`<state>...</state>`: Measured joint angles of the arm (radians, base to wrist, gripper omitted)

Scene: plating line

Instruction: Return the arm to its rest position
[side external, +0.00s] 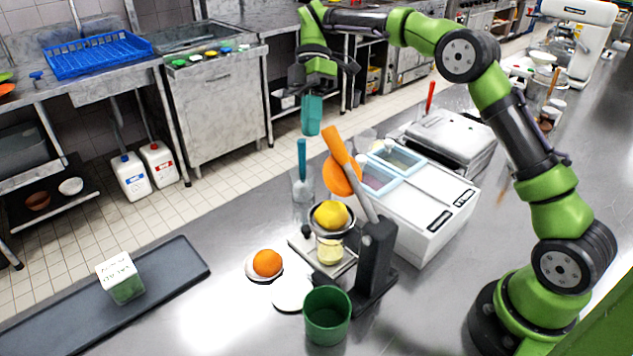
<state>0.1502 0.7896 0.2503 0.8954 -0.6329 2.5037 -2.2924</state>
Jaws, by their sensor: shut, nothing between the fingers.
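My gripper (312,128) has teal fingers pointing down. It is shut and empty, and hangs at the upper middle of the side external view, apart from everything on the counter. In the picture it appears above the teal-handled tool in a clear container (303,180). My green and black arm reaches up from its base at the lower right and bends over to the left.
A juicer with a raised orange handle (342,147) holds a lemon (331,214). Nearby are an orange (267,263) on a plate, a green cup (327,316) and a white box (430,215). A labelled container (121,278) sits on a dark mat (178,272).

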